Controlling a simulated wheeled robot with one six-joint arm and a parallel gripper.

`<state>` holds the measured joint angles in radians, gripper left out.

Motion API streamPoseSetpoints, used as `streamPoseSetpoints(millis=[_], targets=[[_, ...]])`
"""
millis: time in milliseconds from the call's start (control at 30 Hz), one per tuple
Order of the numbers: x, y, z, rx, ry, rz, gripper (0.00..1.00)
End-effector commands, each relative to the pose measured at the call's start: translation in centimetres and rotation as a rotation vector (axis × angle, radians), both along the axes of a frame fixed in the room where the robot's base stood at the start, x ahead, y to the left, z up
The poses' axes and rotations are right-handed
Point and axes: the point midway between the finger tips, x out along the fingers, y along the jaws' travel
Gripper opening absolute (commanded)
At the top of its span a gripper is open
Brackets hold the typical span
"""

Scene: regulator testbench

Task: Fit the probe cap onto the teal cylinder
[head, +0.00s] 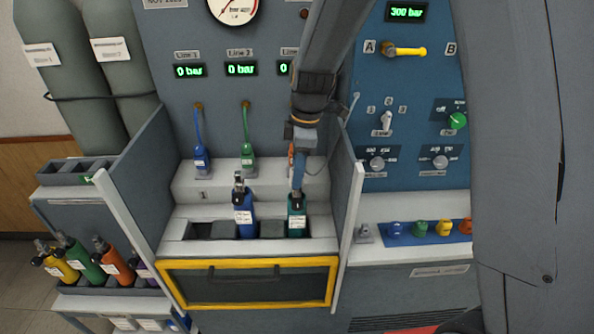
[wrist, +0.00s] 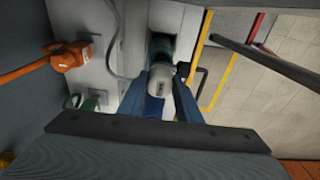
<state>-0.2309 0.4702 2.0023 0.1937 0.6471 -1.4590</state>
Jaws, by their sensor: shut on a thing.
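The teal cylinder (head: 297,222) stands upright in the right slot of the bay, its label facing me. In the wrist view its teal side (wrist: 159,45) shows just beyond the held part. My gripper (head: 298,187) points down directly over its top. In the wrist view my two blue fingers (wrist: 166,80) are shut on a pale grey piece with a small dark label, which looks like the probe cap (wrist: 161,78). A thin grey cable runs towards it. In the head view my finger hides the cap, and I cannot tell whether it is seated on the cylinder.
A blue cylinder (head: 244,222) stands in the bay left of the teal one. Blue (head: 201,158), green (head: 247,158) and orange (wrist: 72,57) hose connectors are behind. Side panels (head: 348,225) flank the bay; a yellow-framed drawer (head: 248,262) is in front.

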Motion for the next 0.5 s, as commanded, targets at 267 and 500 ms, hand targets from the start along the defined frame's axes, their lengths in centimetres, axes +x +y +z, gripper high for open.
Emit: streamPoseSetpoints(millis=[267,500], targets=[[0.00,0.00,-0.44,0.000,0.000,0.000,0.08],[0.01,0.00,-0.79,0.000,0.000,0.000,0.08]])
